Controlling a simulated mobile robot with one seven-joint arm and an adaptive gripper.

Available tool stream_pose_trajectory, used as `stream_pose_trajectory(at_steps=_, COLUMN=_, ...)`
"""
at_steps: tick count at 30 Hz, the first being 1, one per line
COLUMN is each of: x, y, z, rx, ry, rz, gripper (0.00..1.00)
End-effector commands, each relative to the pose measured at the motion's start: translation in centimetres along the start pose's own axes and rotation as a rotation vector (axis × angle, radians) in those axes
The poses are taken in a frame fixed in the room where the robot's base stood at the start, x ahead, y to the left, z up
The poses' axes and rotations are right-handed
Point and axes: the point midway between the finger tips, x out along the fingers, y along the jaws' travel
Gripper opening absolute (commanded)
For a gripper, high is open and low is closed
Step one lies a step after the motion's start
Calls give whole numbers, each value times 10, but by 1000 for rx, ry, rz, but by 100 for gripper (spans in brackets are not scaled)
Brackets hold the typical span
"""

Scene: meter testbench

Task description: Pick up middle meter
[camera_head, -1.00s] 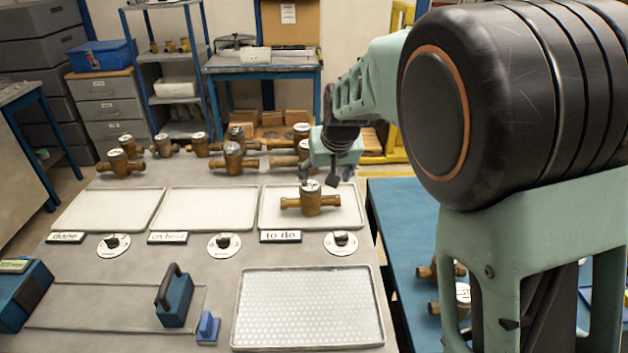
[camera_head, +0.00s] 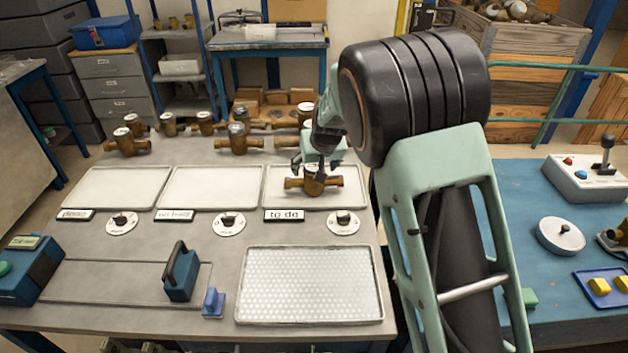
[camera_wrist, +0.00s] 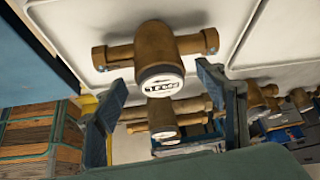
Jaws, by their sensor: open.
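A brass meter (camera_head: 314,183) with a round white-faced top stands in the tray marked "to do" (camera_head: 352,199). My gripper (camera_head: 312,168) is directly over this meter, pointing down, and partly hides its top. In the wrist view, the same meter (camera_wrist: 155,54) shows its dial and two side pipe ends. My gripper's fingers (camera_wrist: 162,80) are spread apart, one to each side of the dial. I cannot tell whether they touch the meter.
Several other brass meters (camera_head: 238,140) stand behind the trays. The "done" tray (camera_head: 115,188) and the middle tray (camera_head: 210,188) are empty. A white perforated mat (camera_head: 310,285) lies in front.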

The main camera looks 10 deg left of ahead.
Motion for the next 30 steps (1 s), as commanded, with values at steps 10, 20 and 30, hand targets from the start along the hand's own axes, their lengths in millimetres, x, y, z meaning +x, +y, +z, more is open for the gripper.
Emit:
stream_pose_trajectory(at_steps=10, x=17, y=-1, z=0, rx=-1, ry=1, rz=-1, gripper=65)
stream_pose_trajectory(at_steps=20, x=17, y=-1, z=0, rx=-1, ry=0, rz=-1, gripper=39)
stream_pose_trajectory(at_steps=30, x=17, y=-1, z=0, rx=-1, ry=0, rz=-1, gripper=2)
